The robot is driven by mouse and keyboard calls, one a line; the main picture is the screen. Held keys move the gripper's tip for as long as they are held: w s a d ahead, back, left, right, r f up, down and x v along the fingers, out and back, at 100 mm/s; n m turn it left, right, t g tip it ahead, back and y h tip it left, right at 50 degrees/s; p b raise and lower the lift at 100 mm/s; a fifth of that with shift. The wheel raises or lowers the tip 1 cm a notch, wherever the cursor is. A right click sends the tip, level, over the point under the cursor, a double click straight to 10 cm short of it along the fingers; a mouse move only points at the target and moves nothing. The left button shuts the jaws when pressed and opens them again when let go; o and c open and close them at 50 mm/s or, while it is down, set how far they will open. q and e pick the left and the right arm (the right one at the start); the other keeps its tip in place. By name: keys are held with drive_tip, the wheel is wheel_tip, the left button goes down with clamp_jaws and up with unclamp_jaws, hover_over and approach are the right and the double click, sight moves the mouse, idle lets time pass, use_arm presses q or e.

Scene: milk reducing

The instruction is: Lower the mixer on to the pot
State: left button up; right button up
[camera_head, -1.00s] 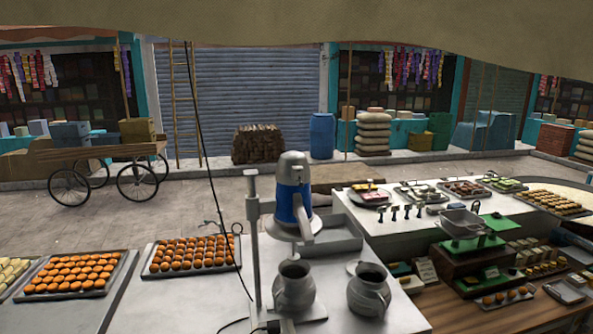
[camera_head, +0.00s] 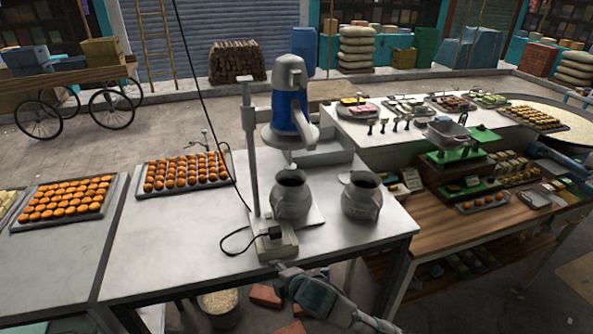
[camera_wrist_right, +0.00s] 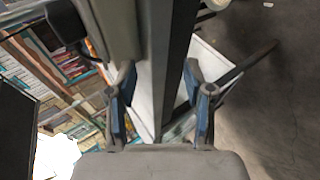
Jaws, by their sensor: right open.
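A grey metal pot (camera_head: 291,202) stands upright below the mixer on the stand's base, apart from the mixer body. A second grey pot (camera_head: 361,201) stands beside it on the right. My right gripper (camera_head: 282,270) is low at the table's front edge, just in front of the stand's switch box (camera_head: 275,244). In the right wrist view its two blue-padded fingers (camera_wrist_right: 162,100) are apart. My left gripper is out of view.
Trays of orange sweets (camera_head: 187,172) lie on the left of the metal table (camera_head: 170,240). A black cable (camera_head: 236,240) runs to the switch box. A wooden counter (camera_head: 450,220) with goods stands at the right. Bricks (camera_head: 265,294) and a bucket (camera_head: 219,306) are on the floor below.

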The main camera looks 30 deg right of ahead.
wheel_tip(320, 180, up, 11)
drive_tip(key=w+d+n+t, duration=0.2)
drive_tip(key=n, duration=0.2)
drive_tip(key=n+t+h+p, duration=0.4)
drive_tip(key=n+t+p, duration=0.15)
drive_tip(key=n, duration=0.55)
approach(305, 131)
drive_tip(key=shift+m+g, duration=0.3)
drive_tip(key=shift+g, duration=0.15)
drive_tip(key=w, duration=0.3)
drive_tip(key=w+d+p, duration=0.1)
drive_tip(key=w, duration=0.3)
drive_tip(key=w+d, duration=0.1)
drive_tip(key=w, duration=0.3)
drive_tip(key=shift+w+d+f+p, duration=0.15)
drive_tip(key=shift+w+d+p, duration=0.05)
drive_tip(key=shift+p, duration=0.2)
drive_tip(key=shift+w+d, duration=0.1)
drive_tip(key=shift+w, duration=0.2)
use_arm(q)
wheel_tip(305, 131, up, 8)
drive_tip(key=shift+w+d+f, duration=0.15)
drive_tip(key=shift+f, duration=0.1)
use_arm(e)
drive_tip(key=shift+d+f, duration=0.1)
drive_tip(key=shift+d, duration=0.1)
